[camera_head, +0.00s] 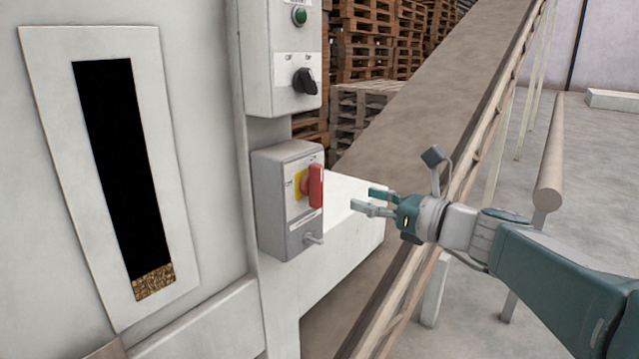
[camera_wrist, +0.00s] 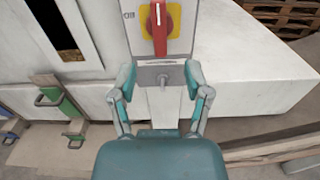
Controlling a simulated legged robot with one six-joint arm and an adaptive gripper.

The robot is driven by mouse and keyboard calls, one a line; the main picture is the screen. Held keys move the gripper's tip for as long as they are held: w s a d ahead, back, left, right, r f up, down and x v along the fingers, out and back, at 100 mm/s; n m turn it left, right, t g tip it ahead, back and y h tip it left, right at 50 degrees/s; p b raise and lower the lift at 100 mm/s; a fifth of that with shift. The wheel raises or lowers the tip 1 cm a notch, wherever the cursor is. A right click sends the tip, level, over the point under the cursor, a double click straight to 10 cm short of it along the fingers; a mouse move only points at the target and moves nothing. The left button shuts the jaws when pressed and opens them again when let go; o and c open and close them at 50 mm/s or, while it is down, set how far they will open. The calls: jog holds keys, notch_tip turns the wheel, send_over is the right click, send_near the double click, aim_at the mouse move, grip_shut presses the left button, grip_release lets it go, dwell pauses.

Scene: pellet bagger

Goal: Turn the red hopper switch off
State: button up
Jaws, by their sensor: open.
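The red hopper switch (camera_head: 316,186) is a red rotary handle on a yellow plate, on the front of a grey box (camera_head: 277,215) fixed to the machine. In the head view its handle stands about upright. The wrist view shows the red handle (camera_wrist: 159,30) at the top, also roughly upright, slightly tilted. A small metal stub (camera_head: 314,239) sticks out below it. My gripper (camera_head: 362,200) is open and empty, to the right of the switch and apart from it. In the wrist view my fingertips (camera_wrist: 160,80) lie below the red handle in the picture.
Above the box, a panel carries a black knob (camera_head: 305,81) and a green button (camera_head: 299,16). A dark level window (camera_head: 115,160) with pellets at its bottom is on the left. A sloping conveyor (camera_head: 420,90) runs behind my gripper. Pallets (camera_head: 365,40) stand behind.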

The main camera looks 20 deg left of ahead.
aim_at(321, 185)
jog(key=x, duration=1)
jog(key=shift+w+a+r, duration=0.1)
jog(key=shift+w+a, duration=0.05)
jog(key=shift+a, duration=0.2)
jog(key=c, duration=0.8)
